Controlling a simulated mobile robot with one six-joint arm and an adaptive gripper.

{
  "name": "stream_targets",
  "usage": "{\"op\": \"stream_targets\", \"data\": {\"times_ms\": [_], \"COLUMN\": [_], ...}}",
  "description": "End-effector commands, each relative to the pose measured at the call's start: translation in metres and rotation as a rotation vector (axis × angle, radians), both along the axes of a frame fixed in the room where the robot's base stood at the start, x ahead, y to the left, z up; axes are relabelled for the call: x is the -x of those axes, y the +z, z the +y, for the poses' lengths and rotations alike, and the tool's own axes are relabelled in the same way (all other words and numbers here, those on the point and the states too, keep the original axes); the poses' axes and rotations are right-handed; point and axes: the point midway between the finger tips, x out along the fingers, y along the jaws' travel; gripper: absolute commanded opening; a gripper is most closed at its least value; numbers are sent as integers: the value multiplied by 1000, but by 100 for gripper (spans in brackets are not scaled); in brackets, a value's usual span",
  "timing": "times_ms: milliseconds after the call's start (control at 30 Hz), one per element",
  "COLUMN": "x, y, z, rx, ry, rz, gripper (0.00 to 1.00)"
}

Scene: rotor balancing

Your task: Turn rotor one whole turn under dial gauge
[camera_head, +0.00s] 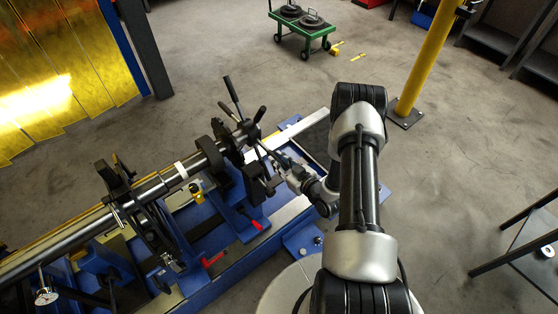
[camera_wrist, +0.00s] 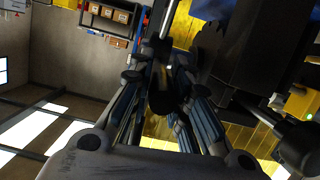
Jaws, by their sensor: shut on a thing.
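The rotor (camera_head: 152,190) is a long grey shaft lying across the blue balancing stand (camera_head: 232,255) in the head view. At its right end is a hub with several dark spoke handles (camera_head: 232,95). My gripper (camera_head: 279,161) is at the hub's lower right, shut on a spoke handle. In the wrist view my gripper (camera_wrist: 165,85) has its fingers on either side of a dark handle (camera_wrist: 163,50); the exact contact is hard to see. A round white-faced gauge (camera_head: 45,297) is at the lower left. Its reading is too small to tell.
A small yellow item (camera_head: 197,188) hangs by the shaft. Red levers (camera_head: 257,224) stick out from the stand. A yellow post (camera_head: 425,60) stands at the upper right and a green cart (camera_head: 302,22) at the back. A dark table (camera_head: 520,245) is at right. Floor between is clear.

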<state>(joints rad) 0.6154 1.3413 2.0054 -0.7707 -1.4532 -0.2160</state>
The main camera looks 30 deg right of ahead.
Motion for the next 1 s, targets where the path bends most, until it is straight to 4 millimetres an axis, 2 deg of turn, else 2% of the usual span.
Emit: {"op": "stream_targets", "data": {"times_ms": [367, 400, 667, 1000], "x": [2, 2, 1, 2], "y": [-2, -2, -1, 0], "z": [0, 0, 0, 0], "rx": [-4, -4, -2, -1], "ry": [-2, -2, -1, 0], "rz": [4, 4, 0, -2], "gripper": [0, 20, 37, 38]}}
